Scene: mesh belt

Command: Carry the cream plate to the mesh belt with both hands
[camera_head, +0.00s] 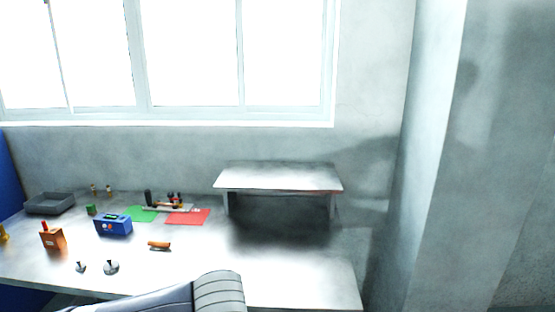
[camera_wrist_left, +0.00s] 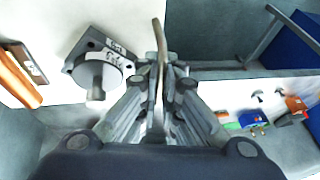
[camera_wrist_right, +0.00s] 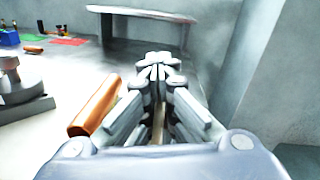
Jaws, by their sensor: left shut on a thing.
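In the left wrist view a thin cream-brown strip, the cream plate seen edge-on (camera_wrist_left: 158,45), runs between the fingers and sticks out past their tips. My left gripper (camera_wrist_left: 158,62) is shut on it. In the right wrist view the fingertips of my right gripper (camera_wrist_right: 157,62) are close together. A narrow tan sliver shows between these fingers near the palm; I cannot tell whether it is the plate or whether the fingers grip it. Neither gripper nor the plate shows in the head view. I cannot make out a mesh belt in any view.
A grey block with a round metal part (camera_wrist_left: 97,68) and an orange bar (camera_wrist_right: 95,105) are close by. On the table (camera_head: 200,262) stand a blue box (camera_head: 113,225), an orange box (camera_head: 53,239), a grey tray (camera_head: 50,204) and a raised white shelf (camera_head: 278,178). The table's right part is bare.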

